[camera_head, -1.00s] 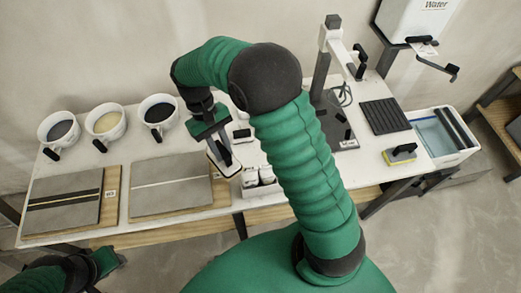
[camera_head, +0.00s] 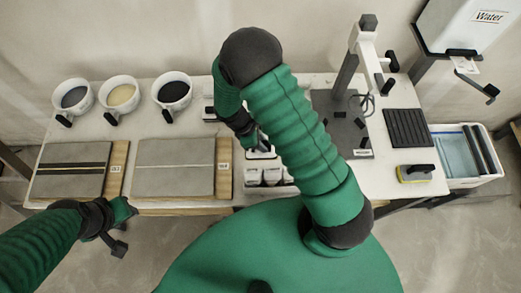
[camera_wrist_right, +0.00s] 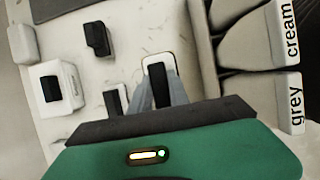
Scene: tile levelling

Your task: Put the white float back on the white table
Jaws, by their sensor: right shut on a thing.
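The white float (camera_wrist_right: 152,60) has a black handle and sits between the grey fingers of my right gripper (camera_wrist_right: 161,92) in the right wrist view. The gripper is shut on it. In the head view the white float (camera_head: 262,155) shows only partly, beside my right arm and just behind the small white containers. It is over the white table (camera_head: 385,160); I cannot tell whether it touches the top. My left gripper (camera_head: 122,225) is in front of the table at the left, away from the float; its jaws are unclear.
Three bowls (camera_head: 122,95) stand at the back left, behind two grey tile boards (camera_head: 174,165). Small containers labelled cream and grey (camera_wrist_right: 290,105) are close to the float. Other black-handled tools (camera_wrist_right: 57,88) stand nearby. A sponge float (camera_head: 414,173) and a water tub (camera_head: 485,178) are at the right.

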